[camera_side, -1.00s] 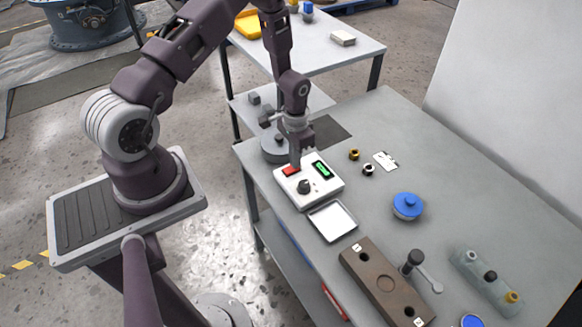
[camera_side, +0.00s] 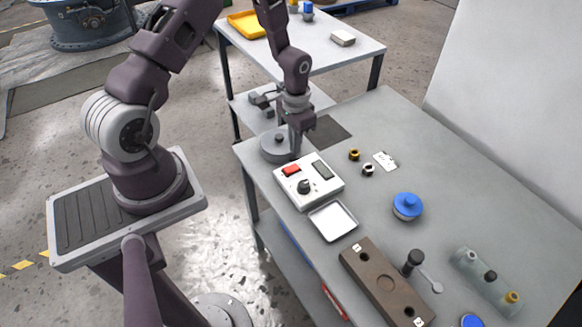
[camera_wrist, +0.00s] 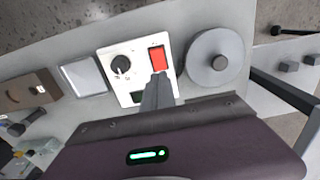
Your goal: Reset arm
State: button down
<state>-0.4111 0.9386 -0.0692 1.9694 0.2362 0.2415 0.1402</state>
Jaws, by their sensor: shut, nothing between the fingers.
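My gripper (camera_side: 296,152) is shut and empty, pointing down just above the back edge of a white control box (camera_side: 309,192). The box has a red rocker switch (camera_side: 291,170), a black knob (camera_side: 304,187) and a small display (camera_side: 322,169) that is dark. In the wrist view the shut fingers (camera_wrist: 158,82) are in front of the control box (camera_wrist: 124,92), with their tips near the lower end of the red switch (camera_wrist: 157,58). They appear apart from the switch in the side view.
A grey round weight or scale (camera_side: 275,146) stands close to my gripper. A white tray (camera_side: 333,222), a brown block with holes (camera_side: 386,283), a blue-topped valve (camera_side: 407,206) and small nuts (camera_side: 368,169) lie on the grey table.

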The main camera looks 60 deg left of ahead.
jog(key=shift+r, duration=0.45)
jog(key=s+d+r+t+y, duration=0.1)
jog(key=s+d+r, duration=0.15)
jog(key=r, duration=0.85)
jog(key=s+d+r+t, duration=0.1)
jog(key=d+r+t, duration=0.15)
jog(key=r, duration=0.85)
jog(key=s+d+r, duration=0.2)
jog(key=s+r, duration=0.1)
jog(key=s, duration=0.2)
jog(key=s+d+r+t, duration=0.1)
jog(key=s+d+r, duration=0.2)
jog(key=s, duration=0.3)
jog(key=s+d+r+t+h, duration=0.1)
jog(key=s+d+r, duration=0.2)
jog(key=s, duration=0.3)
jog(key=shift+r, duration=0.45)
